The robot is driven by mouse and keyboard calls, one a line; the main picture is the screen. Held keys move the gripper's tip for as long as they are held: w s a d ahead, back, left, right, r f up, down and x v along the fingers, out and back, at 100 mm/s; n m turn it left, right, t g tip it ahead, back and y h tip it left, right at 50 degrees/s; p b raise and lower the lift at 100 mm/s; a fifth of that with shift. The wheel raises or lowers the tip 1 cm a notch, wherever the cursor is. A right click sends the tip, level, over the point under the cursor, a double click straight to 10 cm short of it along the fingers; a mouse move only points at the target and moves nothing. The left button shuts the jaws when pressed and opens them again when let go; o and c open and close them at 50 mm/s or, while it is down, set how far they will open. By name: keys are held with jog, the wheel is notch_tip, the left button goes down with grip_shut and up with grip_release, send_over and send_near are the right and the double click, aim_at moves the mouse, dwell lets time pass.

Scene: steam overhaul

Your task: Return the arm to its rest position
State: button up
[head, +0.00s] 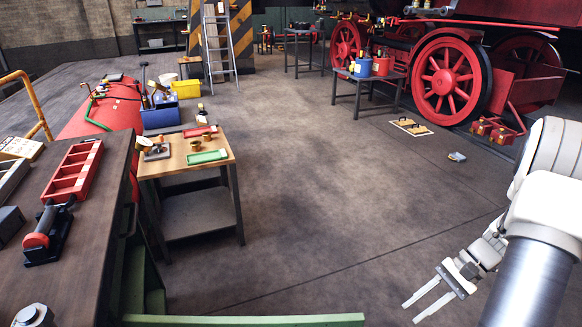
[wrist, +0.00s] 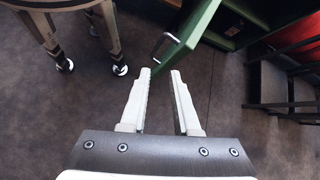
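My gripper (head: 427,298) is at the lower right of the head view, low beside my white arm, over bare floor. Its two pale fingers are apart with nothing between them. In the wrist view my gripper (wrist: 162,75) also shows its fingers spread and empty, with dark floor and part of a green drawer or panel (wrist: 188,40) beyond the tips. The fingers look clear of that green part, though the exact distance is hard to tell.
A dark workbench (head: 95,215) with a red tray (head: 75,172) stands at the left. A small wooden-topped table (head: 180,165) is beside it. A green edge (head: 250,321) runs along the bottom. A wheeled stool-like stand (wrist: 70,30) shows in the wrist view. The middle floor is clear.

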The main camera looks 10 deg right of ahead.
jog(key=w+a+r+n+t+h, duration=0.15)
jog(key=a+r+n+h, duration=0.35)
jog(key=r, duration=0.6)
jog(key=a+r+n+t+h, duration=0.2)
jog(key=a+r+n+h, duration=0.3)
jog(key=r, duration=0.7)
jog(key=s+a+r+n+t+y, duration=0.1)
jog(key=s+a+n+t, duration=0.15)
jog(key=s+a, duration=0.65)
notch_tip(320, 180, up, 20)
jog(key=p, duration=2)
jog(key=shift+s+a+r+t, duration=0.15)
jog(key=shift+s+a+t, duration=0.1)
jog(key=shift+s+t, duration=0.05)
jog(key=shift+a, duration=0.1)
